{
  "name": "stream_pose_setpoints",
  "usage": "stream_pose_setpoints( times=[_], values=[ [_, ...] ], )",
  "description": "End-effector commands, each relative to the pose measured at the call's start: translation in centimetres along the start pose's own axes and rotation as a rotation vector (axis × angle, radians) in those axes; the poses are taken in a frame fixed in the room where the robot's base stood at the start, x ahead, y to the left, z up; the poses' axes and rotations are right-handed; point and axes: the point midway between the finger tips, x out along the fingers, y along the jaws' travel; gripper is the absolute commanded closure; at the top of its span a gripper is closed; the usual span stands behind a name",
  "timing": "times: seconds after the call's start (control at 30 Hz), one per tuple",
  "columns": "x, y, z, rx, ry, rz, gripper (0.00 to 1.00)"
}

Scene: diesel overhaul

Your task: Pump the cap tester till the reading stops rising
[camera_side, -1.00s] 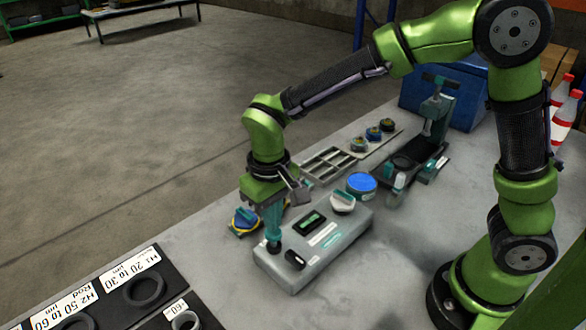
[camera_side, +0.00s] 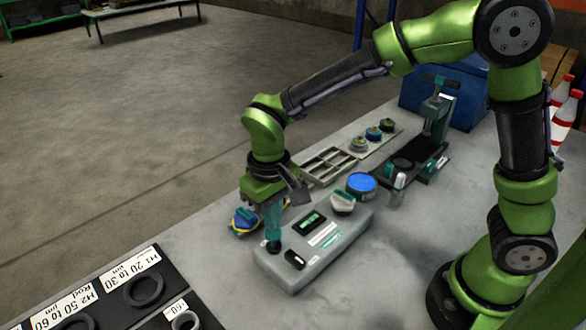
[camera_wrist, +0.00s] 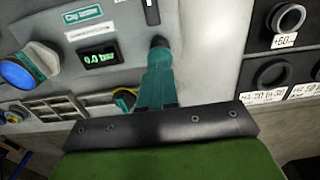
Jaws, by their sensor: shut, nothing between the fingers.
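The cap tester (camera_side: 325,262) is a grey box on the bench. A white cap with a teal grip (camera_side: 343,203) sits at the tester's far end. A round black pump button (camera_side: 274,247) is at the near left corner; it also shows in the wrist view (camera_wrist: 159,42). My gripper (camera_side: 273,238) is shut and empty, its teal fingers pointing down over the button. The fingertips are at or just above the button; I cannot tell if they touch. They partly hide the button in the wrist view (camera_wrist: 158,55).
A blue round tin (camera_side: 361,185) stands behind the tester. A blue and yellow item (camera_side: 245,222) lies behind my gripper. A grey divided tray (camera_side: 328,163), several small caps (camera_side: 373,134) and a dark press stand (camera_side: 436,120) are farther back. Labelled ring trays (camera_side: 118,290) lie front left.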

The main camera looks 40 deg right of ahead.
Motion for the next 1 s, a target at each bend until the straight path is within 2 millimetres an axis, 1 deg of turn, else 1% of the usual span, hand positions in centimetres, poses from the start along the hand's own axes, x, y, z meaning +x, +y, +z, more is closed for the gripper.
stream_pose_setpoints(
  times=[0.57,1.0],
  values=[
    [0.0,0.0,0.0,0.000,0.000,0.000,1.00],
    [1.6,0.0,0.0,-0.001,-0.001,0.001,1.00]
  ],
)
